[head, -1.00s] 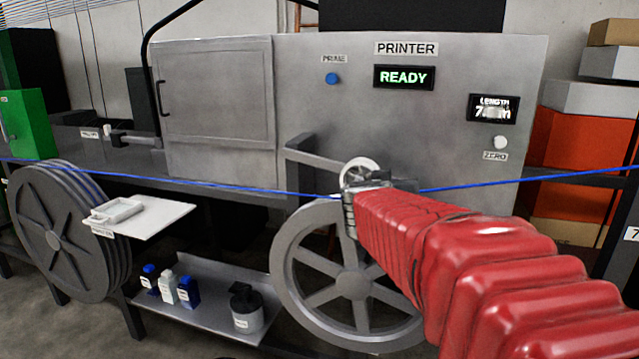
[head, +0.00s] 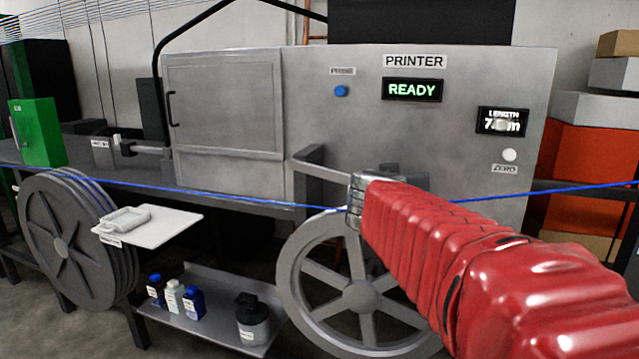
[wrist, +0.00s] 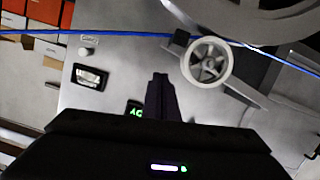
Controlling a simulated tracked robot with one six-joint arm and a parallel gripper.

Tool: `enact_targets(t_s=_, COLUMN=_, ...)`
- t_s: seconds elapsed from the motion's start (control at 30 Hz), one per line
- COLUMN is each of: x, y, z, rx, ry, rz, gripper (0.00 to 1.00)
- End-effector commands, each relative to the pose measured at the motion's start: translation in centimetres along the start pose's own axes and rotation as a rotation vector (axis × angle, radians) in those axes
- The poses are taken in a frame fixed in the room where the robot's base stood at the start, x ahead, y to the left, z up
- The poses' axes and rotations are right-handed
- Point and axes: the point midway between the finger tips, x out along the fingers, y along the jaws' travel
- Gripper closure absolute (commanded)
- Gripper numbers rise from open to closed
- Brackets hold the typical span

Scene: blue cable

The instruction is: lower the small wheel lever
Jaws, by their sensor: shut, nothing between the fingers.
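The small white wheel (wrist: 207,62) shows in the wrist view, just right of my fingertips, at the end of its grey lever (wrist: 243,92). In the head view the lever (head: 318,160) sticks out from the printer front, and my arm hides the small wheel. The blue cable (wrist: 120,34) runs between the small wheel and the large spoked wheel (head: 350,292); I cannot tell whether the small wheel touches it. My gripper (wrist: 159,78) is shut and empty, beside the small wheel and apart from it in the picture. In the head view its fingers are hidden.
The printer (head: 225,100) stands behind, its display reading READY. A length display (head: 502,121) and white zero button (head: 510,155) are at right. A white shelf (head: 165,230) holds a small tray. Several bottles stand on a lower shelf (head: 215,328).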

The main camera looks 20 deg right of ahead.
Motion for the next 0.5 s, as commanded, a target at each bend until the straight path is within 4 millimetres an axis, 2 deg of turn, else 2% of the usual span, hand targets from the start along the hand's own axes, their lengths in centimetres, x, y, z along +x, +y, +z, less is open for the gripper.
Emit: enact_targets(t_s=0.5, x=-6.6, y=0.3, z=-0.2, rx=0.001, ry=0.003, rz=0.0, gripper=1.0)
